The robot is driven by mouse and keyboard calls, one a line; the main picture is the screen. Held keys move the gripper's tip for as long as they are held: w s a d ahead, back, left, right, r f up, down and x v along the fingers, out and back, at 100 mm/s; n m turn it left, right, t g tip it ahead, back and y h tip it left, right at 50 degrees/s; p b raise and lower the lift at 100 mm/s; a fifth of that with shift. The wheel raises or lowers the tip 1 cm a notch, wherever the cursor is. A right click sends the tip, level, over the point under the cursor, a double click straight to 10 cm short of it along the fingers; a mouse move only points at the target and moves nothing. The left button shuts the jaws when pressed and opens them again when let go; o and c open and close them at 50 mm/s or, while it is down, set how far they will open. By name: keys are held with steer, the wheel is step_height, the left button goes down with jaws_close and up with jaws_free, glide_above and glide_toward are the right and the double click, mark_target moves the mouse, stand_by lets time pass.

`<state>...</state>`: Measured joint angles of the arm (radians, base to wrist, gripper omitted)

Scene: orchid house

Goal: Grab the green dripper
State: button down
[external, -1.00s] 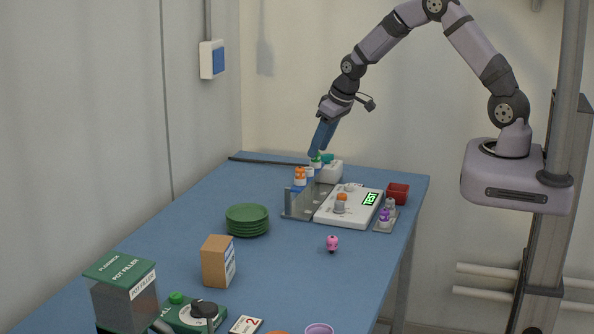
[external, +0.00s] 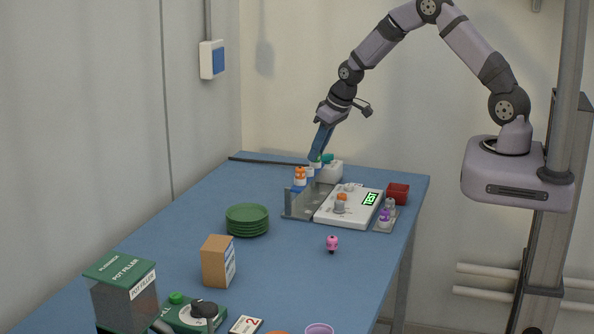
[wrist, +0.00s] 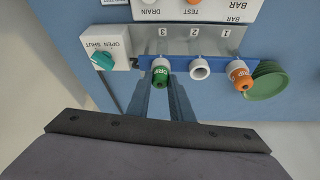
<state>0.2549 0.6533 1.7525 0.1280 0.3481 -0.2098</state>
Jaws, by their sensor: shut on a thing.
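The green dripper (wrist: 161,76) has a green cap with lettering and a white collar. It sits at the mark 3 of the blue rack (wrist: 214,65) in the wrist view. My gripper (wrist: 166,92) is shut on it, a blue finger on each side of the cap. In the external view my gripper (external: 316,157) reaches down at the far end of the table and mostly hides the dripper. An orange dripper (wrist: 239,76) stands at the mark 1, and a white ring with an open middle (wrist: 200,69) is at the mark 2.
A white box with a teal knob (wrist: 102,60), marked OPEN and SHUT, stands close beside the green dripper. A white test board (external: 347,208), a red tray (external: 398,193) and green saucers (external: 247,220) are nearby.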

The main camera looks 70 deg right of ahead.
steer(key=shift+r, duration=0.1)
step_height(320, 180, up, 10)
steer(key=b, duration=0.3)
stand_by(0.3)
